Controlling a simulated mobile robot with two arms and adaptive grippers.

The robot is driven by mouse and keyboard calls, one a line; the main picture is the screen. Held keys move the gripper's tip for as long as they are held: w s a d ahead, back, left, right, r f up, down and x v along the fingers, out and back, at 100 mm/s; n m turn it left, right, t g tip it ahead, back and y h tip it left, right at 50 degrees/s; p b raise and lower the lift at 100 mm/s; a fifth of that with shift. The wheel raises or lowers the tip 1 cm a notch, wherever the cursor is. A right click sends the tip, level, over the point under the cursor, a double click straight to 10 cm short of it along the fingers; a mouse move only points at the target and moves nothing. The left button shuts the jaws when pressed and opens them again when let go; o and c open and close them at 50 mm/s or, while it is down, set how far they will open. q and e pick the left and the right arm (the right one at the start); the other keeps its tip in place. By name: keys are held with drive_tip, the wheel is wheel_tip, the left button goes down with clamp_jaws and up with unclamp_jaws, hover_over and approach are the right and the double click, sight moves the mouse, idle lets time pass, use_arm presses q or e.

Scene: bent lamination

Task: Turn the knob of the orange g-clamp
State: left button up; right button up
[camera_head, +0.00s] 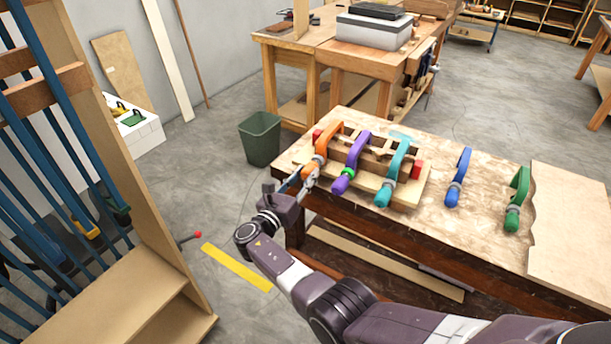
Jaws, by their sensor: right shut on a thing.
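The orange g-clamp (325,136) stands at the left end of the workbench (480,225), on a wooden bending form (375,188). Its orange knob (311,170) points toward the near left edge. My right gripper (306,178) reaches in from below and is shut on this knob, its fingers partly hiding it. My left gripper is not in view.
Beside it on the form are a purple clamp (356,152) and a teal clamp (393,174). A blue clamp (458,178) and a green clamp (517,200) lie further right. A green bin (260,138) stands on the floor; a wooden rack (125,170) is at left.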

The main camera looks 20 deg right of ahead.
drive_tip(key=shift+c, duration=0.3)
drive_tip(key=shift+f+m+b, duration=0.1)
drive_tip(key=shift+m+b, duration=0.2)
drive_tip(key=shift+f+m+b, duration=0.1)
drive_tip(key=shift+m+b, duration=0.35)
drive_tip(key=shift+m, duration=0.15)
drive_tip(key=m+b, duration=0.2)
drive_tip(key=m, duration=0.1)
drive_tip(key=shift+d+b, duration=0.1)
drive_tip(key=shift+b, duration=0.25)
drive_tip(key=shift+m+b, duration=0.65)
drive_tip(key=shift+m, duration=0.45)
drive_tip(key=o, duration=1.2)
drive_tip(key=shift+c, duration=0.2)
